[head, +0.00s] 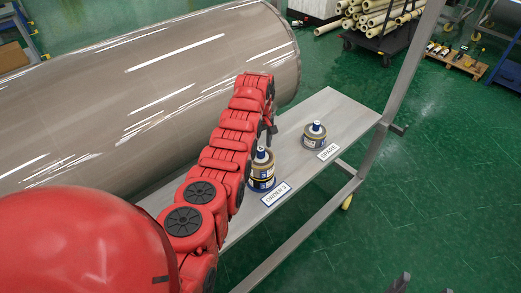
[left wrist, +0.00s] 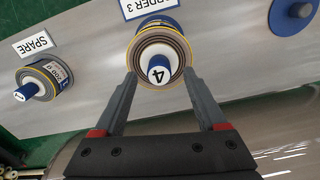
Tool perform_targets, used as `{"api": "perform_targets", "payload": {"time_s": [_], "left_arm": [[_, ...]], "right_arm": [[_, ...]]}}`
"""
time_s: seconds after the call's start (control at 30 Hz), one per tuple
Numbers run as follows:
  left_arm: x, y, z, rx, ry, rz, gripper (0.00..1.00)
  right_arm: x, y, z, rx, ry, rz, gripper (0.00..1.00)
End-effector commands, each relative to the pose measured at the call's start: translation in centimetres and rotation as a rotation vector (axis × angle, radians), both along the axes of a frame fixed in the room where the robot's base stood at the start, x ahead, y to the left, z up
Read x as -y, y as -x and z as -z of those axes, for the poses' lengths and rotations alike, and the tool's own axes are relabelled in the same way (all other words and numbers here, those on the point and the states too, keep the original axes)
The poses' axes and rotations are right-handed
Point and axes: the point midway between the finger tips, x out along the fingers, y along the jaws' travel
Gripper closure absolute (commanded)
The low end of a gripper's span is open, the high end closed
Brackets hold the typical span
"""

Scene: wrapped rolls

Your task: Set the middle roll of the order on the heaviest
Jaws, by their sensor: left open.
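A stack of brown wrapped rolls with blue and yellow bands (head: 262,172) stands on the grey shelf behind the ORDER 3 card (head: 276,194). In the left wrist view its top roll (left wrist: 147,37) shows end-on, with a white-topped blue core marked 4. My left gripper (left wrist: 161,76) is open, its fingertips at either side of this roll's near edge. In the head view my red left arm reaches over the shelf beside the stack, and its fingers (head: 271,134) show only in small part. My right gripper is not in view.
A smaller roll (head: 314,130) stands by the SPARE card (head: 328,151); it also shows in the left wrist view (left wrist: 40,80). A huge film-wrapped roll (head: 150,85) lies behind the shelf (head: 335,105).

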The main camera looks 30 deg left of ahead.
Motion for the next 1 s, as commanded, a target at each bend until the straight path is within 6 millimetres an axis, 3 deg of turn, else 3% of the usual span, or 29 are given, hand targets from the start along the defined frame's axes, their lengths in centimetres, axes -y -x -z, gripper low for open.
{"api": "perform_targets", "payload": {"time_s": [0.2, 0.3, 0.43, 0.73, 1.0], "left_arm": [[0.0, -0.3, -5.6, 0.011, -0.003, 0.002, 0.26], [0.1, -0.2, -9.6, 0.005, -0.002, 0.002, 0.26], [0.3, -0.1, -12.3, 0.003, -0.001, 0.003, 0.26], [0.0, -0.1, -14.5, 0.005, -0.002, 0.002, 0.26], [0.0, -0.1, -14.7, 0.003, -0.001, 0.002, 0.26]], "right_arm": [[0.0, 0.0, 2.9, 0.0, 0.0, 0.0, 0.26], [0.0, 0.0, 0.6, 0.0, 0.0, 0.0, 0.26], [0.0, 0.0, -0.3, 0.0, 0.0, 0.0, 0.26], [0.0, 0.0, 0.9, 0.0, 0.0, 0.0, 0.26], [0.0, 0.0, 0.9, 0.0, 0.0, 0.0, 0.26]]}}
